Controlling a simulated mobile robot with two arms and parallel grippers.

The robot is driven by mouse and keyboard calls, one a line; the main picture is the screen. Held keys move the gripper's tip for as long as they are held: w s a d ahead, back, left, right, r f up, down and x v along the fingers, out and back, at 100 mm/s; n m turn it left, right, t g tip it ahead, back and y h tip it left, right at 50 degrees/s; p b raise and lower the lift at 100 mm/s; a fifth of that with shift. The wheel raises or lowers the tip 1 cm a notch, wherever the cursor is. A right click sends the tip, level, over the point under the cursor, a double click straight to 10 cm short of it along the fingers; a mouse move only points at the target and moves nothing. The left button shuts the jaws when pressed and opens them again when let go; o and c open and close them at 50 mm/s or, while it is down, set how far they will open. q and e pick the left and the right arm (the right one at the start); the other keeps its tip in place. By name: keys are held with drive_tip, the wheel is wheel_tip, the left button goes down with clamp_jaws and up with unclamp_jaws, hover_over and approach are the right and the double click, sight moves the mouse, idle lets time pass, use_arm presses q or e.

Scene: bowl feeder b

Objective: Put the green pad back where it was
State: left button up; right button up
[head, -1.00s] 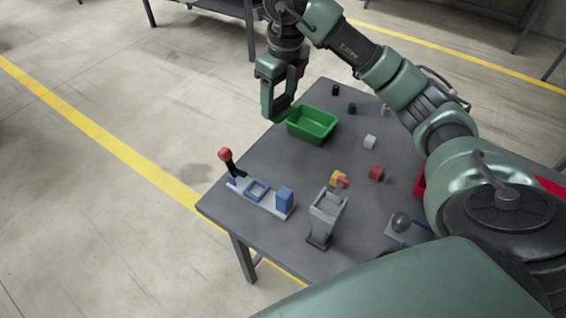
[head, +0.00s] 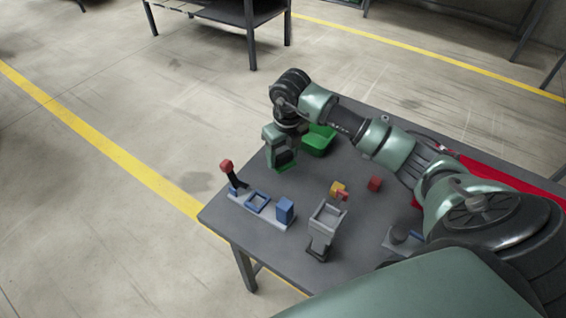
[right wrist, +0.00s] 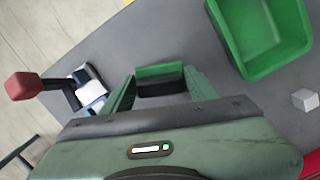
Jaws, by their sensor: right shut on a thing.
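The green pad (right wrist: 160,80) shows in the right wrist view as a green block with a dark front face, between the two fingers of my right gripper (right wrist: 161,92). The right gripper is shut on it. In the head view my right gripper (head: 282,166) hangs over the table's far left part, just left of the green bin, and the pad there is hard to tell from the green fingers. Whether the pad touches the table I cannot tell. My left gripper is not in view.
The green bin (head: 319,138) stands behind the gripper. A pale fixture with a blue frame (head: 257,203), blue block (head: 285,209) and red-knobbed lever (head: 226,165) lies at the left edge. A grey hopper (head: 323,225), yellow block (head: 338,188) and red cube (head: 375,183) stand nearer.

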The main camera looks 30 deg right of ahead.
sight(283, 165)
wheel_tip(283, 165, down, 3)
drive_tip(key=shift+s+f+p, duration=0.1)
drive_tip(key=shift+f+p, duration=0.1)
drive_tip(key=shift+p, duration=0.1)
drive_tip(key=shift+f, duration=0.45)
drive_tip(key=shift+f, duration=0.15)
drive_tip(key=o, duration=1.3)
